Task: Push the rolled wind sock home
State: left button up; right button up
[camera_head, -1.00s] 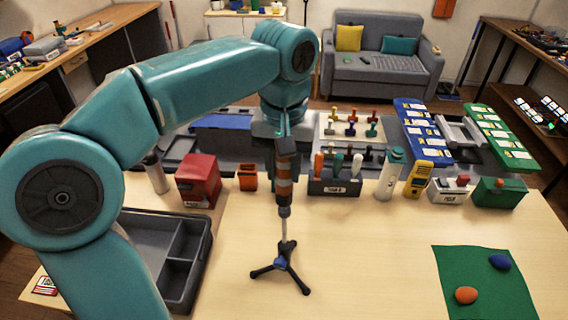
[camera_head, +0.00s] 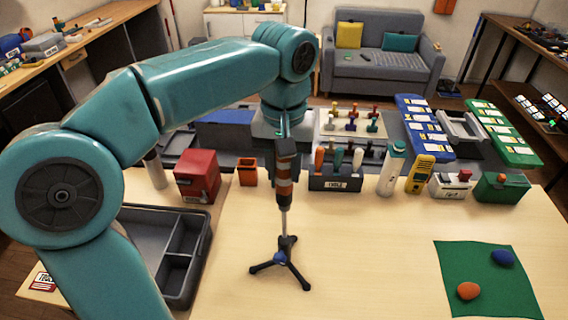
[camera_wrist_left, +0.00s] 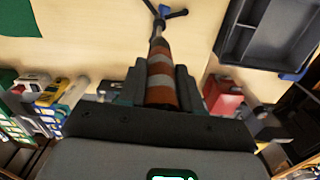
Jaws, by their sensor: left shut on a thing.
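The rolled wind sock (camera_head: 284,184) is orange with pale bands and stands upright over the pole of a small black tripod stand (camera_head: 280,262). My left gripper (camera_head: 284,150) comes down from above and is shut on the sock's upper part. In the left wrist view the striped sock (camera_wrist_left: 161,78) sits between the two dark fingers of the gripper (camera_wrist_left: 160,88), with the pole and tripod (camera_wrist_left: 160,14) beyond it. The exact fit of sock and pole is too small to tell. My right gripper is not in view.
A grey compartment tray (camera_head: 203,245) lies left of the tripod. A red box (camera_head: 197,177), an orange cup (camera_head: 247,171) and a tool rack (camera_head: 335,184) line the back. A green mat (camera_head: 480,278) with two small lumps lies right. The table between is clear.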

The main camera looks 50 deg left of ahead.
pick_arm(q)
jog(key=shift+f, duration=0.25)
jog(key=o, duration=1.1)
jog(key=shift+r, duration=0.15)
notch_tip(320, 180, up, 16)
jog(key=p, duration=0.4)
